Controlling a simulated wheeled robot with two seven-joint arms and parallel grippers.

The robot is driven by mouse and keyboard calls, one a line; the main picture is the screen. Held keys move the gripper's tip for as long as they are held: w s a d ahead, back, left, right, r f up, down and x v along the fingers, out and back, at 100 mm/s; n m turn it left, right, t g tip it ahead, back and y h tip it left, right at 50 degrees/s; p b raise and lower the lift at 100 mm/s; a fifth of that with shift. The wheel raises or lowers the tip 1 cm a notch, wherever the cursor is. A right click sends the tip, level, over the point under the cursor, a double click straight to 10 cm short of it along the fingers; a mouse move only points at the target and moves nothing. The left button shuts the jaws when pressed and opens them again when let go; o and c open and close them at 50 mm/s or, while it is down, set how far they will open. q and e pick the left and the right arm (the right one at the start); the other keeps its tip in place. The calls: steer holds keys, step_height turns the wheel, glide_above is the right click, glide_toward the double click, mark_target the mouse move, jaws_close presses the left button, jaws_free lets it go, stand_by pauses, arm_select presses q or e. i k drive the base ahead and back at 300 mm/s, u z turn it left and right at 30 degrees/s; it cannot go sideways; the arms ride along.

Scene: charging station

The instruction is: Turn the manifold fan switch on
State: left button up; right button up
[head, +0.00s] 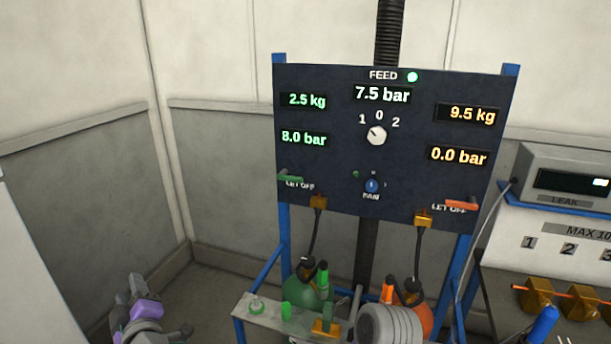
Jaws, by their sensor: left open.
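The fan switch (372,185) is a small blue knob low in the middle of the dark panel (330,110), above a label that seems to read FAN. It has a pale mark on its face that looks roughly upright, and small marks around it that are too small to read surely. A small green dot (355,174) sits to its upper left. My left gripper (141,298), grey with a purple part, is open at the bottom left, well below and left of the panel and apart from everything.
A white selector (376,135) above the switch points up-left toward 1. Green (290,178) and orange (462,204) let-off levers flank the panel's lower part. Below stand a green bottle (307,288), an orange bottle (418,318) and grey ribbed discs (390,325). The left floor is clear.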

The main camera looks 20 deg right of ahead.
mark_target(372, 185)
steer(key=z, duration=0.8)
steer(key=i, duration=1)
steer(key=z, duration=1.05)
